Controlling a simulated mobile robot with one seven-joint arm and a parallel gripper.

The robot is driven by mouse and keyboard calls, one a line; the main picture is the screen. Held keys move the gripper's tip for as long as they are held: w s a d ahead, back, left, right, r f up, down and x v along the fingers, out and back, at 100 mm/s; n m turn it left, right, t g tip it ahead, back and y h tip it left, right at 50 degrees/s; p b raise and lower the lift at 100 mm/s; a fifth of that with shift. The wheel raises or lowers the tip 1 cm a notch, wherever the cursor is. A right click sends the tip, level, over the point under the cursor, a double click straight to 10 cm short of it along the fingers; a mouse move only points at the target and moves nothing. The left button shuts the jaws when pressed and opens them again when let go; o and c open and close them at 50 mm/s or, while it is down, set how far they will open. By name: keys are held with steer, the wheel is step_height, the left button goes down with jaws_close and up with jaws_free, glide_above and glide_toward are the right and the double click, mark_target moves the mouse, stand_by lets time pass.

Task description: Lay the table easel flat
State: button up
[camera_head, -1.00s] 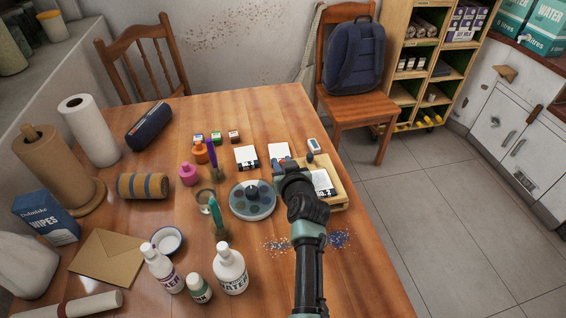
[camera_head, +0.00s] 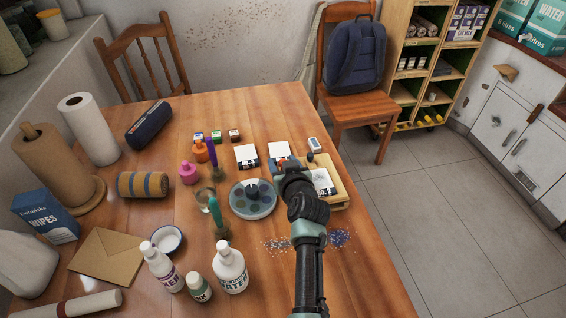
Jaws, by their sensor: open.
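The table easel (camera_head: 341,191) looks like a low, light-wood board at the right side of the wooden table, with a white printed sheet (camera_head: 324,181) on it. It seems to lie low, but its exact tilt is hard to tell from above. My gripper (camera_head: 288,166) is over the easel's left edge, and my arm hides the easel's near left part. The fingers are small and dark here. I see nothing held between them, and I cannot tell whether they touch the easel.
Left of my gripper is a round palette (camera_head: 252,211) with dark wells. White cards (camera_head: 247,156) and a small bottle (camera_head: 314,145) lie behind. Bottles (camera_head: 230,270) stand at the near edge. Speckled paint (camera_head: 339,238) marks bare wood near my arm. A chair with a backpack (camera_head: 355,60) stands beyond.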

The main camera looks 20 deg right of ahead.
steer(key=p+v, duration=0.2)
steer(key=v, duration=1.1)
steer(key=shift+w+r, duration=0.1)
stand_by(0.3)
steer(key=w+a+r+n+t+p, duration=0.1)
steer(key=a+r+t+p, duration=0.2)
steer(key=r, duration=1.5)
steer(key=a+r+t+p, duration=0.4)
steer(key=r, duration=1.4)
steer(key=s+a+r+t+p, duration=0.1)
steer(key=s+r, duration=0.4)
steer(key=r, duration=0.5)
steer(key=s+a+r+t+p, duration=0.2)
steer(key=s+r, duration=0.3)
steer(key=r, duration=0.4)
steer(key=s+a+r+t+p, duration=0.1)
steer(key=s+a+r+t, duration=0.2)
steer(key=s+r, duration=0.3)
step_height(320, 180, up, 5)
steer(key=shift+a+f+m+t, duration=0.2)
steer(key=shift+a+m+t, duration=0.15)
steer(key=shift+t, duration=0.15)
